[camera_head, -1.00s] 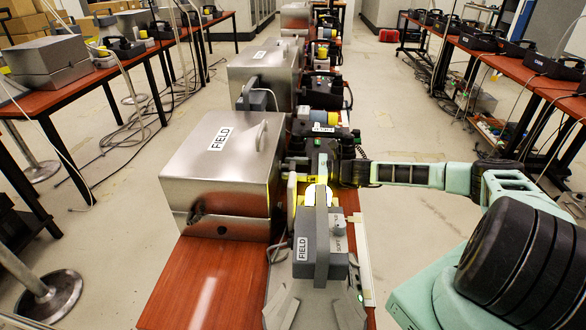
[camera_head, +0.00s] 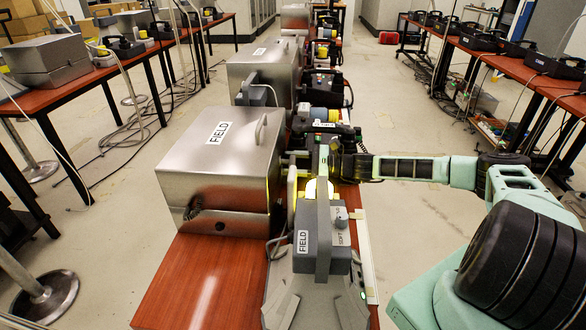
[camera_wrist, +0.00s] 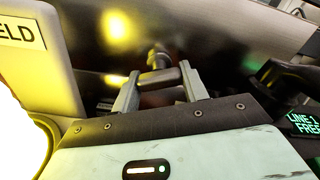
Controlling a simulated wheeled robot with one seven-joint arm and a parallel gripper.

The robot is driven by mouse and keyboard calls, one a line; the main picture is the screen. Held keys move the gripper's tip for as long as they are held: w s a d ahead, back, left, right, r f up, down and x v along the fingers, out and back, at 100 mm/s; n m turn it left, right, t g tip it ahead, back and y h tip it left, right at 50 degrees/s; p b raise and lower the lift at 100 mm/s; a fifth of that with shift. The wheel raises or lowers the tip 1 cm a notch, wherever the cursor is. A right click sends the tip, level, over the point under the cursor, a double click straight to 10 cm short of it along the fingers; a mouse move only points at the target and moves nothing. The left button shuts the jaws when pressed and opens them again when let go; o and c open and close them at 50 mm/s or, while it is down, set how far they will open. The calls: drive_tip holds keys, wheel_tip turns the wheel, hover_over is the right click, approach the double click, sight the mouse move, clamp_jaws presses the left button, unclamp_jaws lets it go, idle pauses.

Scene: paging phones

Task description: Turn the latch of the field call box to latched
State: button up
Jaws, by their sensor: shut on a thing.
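The field call box is a silver metal box (camera_head: 220,175) with a FIELD label on its lid, left of centre in the head view. Its right side faces my gripper (camera_head: 300,163), which reaches in from the right, partly hidden behind the grey handset. In the wrist view a short grey latch bar (camera_wrist: 160,77) with a round pivot behind it stands out from a dark metal face. My gripper (camera_wrist: 158,85) is shut on this latch, one finger at each end of the bar. The latch is hidden in the head view, and I cannot tell its exact angle.
A grey handset unit (camera_head: 322,240) labelled FIELD stands close in front of my gripper, beside a glowing yellow lamp (camera_head: 318,188). More silver boxes (camera_head: 262,68) and phones line the red table (camera_head: 190,290) behind. The table's front left is clear.

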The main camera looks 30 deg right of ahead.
drive_tip(key=n+b, duration=0.2)
drive_tip(key=n, duration=0.1)
drive_tip(key=shift+d+f+n, duration=0.1)
drive_tip(key=shift+f+n, duration=0.05)
drive_tip(key=shift+n, duration=0.25)
drive_tip(key=n+b, duration=0.2)
drive_tip(key=n, duration=0.1)
drive_tip(key=shift+n+b, duration=0.3)
drive_tip(key=shift+b, duration=0.1)
drive_tip(key=n+b, duration=0.2)
drive_tip(key=shift+n, duration=0.3)
drive_tip(key=shift+r+n+b, duration=0.25)
drive_tip(key=shift+n+b, duration=0.75)
drive_tip(key=shift+n, duration=0.5)
drive_tip(key=o, duration=1)
drive_tip(key=shift+d, duration=0.15)
drive_tip(key=v, duration=1.7)
drive_tip(key=shift+b, duration=0.4)
